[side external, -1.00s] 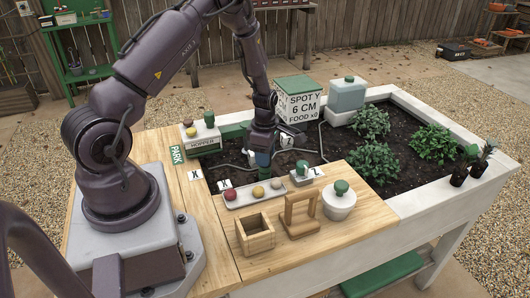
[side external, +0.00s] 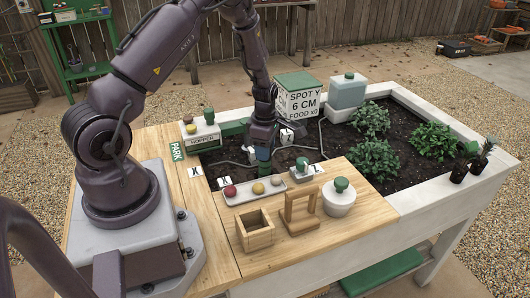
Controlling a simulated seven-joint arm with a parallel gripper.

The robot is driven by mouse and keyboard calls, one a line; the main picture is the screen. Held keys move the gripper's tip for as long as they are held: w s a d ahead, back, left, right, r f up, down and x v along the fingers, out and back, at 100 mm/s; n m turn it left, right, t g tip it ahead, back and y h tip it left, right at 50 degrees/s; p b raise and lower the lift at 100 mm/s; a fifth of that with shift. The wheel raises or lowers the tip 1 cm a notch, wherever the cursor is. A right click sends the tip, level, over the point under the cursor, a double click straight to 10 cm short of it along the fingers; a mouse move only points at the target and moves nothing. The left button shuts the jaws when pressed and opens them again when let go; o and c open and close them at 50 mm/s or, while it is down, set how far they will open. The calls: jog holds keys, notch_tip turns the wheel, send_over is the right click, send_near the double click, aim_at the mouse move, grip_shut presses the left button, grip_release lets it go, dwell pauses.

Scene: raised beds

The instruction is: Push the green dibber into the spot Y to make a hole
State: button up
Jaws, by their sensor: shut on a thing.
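My gripper (side external: 262,146) points down over the near left part of the soil bed (side external: 335,148). It is shut on the green dibber (side external: 263,156), which stands about upright below the fingers. The dibber's lower end is hidden or too small to make out, so I cannot tell whether it is in the soil. A white sign marked Y (side external: 288,134) stands just right of and behind my gripper. A box sign (side external: 299,103) behind it reads SPOT Y, 6 CM, FOOD x0.
A wooden box (side external: 256,236), a wooden frame (side external: 300,211) and a green-knobbed white pot (side external: 339,204) stand on the near wooden top. A hopper (side external: 202,139) is left; leafy plants (side external: 375,160) are right.

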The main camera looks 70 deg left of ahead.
jog(key=shift+r, duration=5.25)
